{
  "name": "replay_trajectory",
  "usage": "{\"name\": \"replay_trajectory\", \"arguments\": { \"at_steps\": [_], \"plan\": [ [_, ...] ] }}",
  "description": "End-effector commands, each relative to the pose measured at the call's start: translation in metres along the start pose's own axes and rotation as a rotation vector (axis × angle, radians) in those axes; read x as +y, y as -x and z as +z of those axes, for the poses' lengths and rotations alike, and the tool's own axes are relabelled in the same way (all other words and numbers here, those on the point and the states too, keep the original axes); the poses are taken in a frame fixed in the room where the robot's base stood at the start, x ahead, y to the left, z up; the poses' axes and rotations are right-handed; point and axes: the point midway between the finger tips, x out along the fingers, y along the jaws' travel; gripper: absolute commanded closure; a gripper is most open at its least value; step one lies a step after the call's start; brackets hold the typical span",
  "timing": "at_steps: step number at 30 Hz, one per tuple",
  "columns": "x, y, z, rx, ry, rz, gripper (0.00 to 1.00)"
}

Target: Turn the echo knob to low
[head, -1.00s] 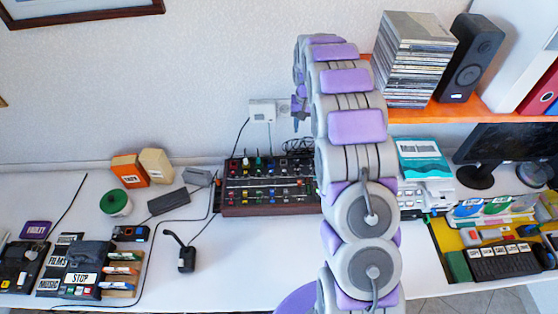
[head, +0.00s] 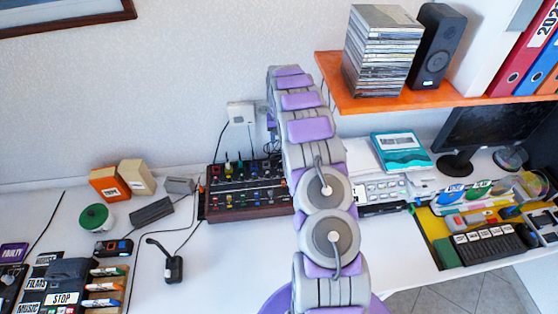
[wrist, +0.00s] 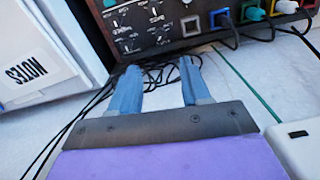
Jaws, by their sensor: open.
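The dark mixer panel with a brown wooden edge (head: 245,212) sits on the white desk, left of my arm in the head view. It carries rows of small coloured knobs and plugs. The labels are too blurred to tell which knob is echo. My gripper (wrist: 160,72) is open and empty, its two blue fingers pointing towards the panel's edge with a gap before it. In the head view my arm hides the gripper and the panel's right end.
Black cables (wrist: 155,76) lie between the fingers and the panel. A white box labelled NOTES (wrist: 40,55) stands close on the left in the wrist view. An orange shelf (head: 400,97) with discs and a speaker is at right.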

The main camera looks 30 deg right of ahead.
Motion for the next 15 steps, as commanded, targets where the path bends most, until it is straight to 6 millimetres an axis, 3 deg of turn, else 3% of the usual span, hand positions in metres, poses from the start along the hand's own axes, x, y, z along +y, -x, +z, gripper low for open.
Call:
{"name": "replay_trajectory", "arguments": {
  "at_steps": [15],
  "plan": [
    [0.001,-0.105,0.0,-0.002,-0.001,-0.001,0.53]
  ]
}}
